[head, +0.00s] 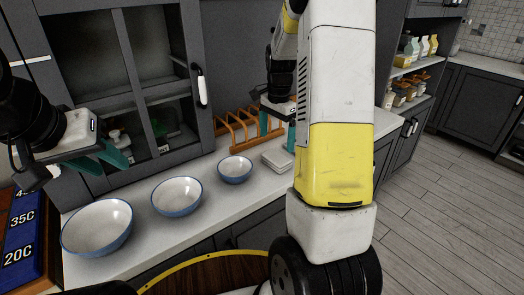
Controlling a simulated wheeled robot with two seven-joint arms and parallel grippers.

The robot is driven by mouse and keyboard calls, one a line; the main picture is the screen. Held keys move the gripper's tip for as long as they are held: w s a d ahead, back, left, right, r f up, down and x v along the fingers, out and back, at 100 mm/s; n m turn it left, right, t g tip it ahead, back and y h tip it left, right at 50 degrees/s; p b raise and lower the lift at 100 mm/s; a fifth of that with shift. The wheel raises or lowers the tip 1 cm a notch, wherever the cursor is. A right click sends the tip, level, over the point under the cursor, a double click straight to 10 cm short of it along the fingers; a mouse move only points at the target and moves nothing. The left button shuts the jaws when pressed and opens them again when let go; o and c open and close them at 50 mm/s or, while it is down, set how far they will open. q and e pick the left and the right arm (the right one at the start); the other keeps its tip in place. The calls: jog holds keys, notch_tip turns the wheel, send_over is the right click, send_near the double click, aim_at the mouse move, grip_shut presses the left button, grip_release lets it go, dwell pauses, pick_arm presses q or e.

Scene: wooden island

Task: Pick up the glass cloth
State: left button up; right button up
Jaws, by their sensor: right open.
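A small pale folded stack, which looks like the glass cloth (275,160), lies on the white counter to the right of the smallest bowl. Its right end is close to my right arm in the picture. My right gripper (278,131) is open, with its teal fingers apart, above and just behind the cloth. I see nothing between its fingers. My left gripper (107,162) hangs at the left above the counter, in front of the glazed cabinet, far from the cloth. Its teal fingers overlap in this view, so its opening is unclear. I see nothing held in it.
Three white bowls with blue rims, large (97,228), medium (177,196) and small (235,169), stand along the counter (150,241). A wooden rack (237,130) stands behind the cloth. A glazed cabinet (160,70) rises behind the bowls. My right arm hides the counter's right part.

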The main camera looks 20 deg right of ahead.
aim_at(277, 156)
jog(key=shift+w+d+f, duration=0.1)
jog(key=shift+d+f, duration=0.15)
jog(key=shift+f, duration=0.2)
notch_tip(277, 156, down, 8)
jog(key=shift+r, duration=0.15)
jog(key=c, duration=1.1)
jog(key=shift+r, duration=5.05)
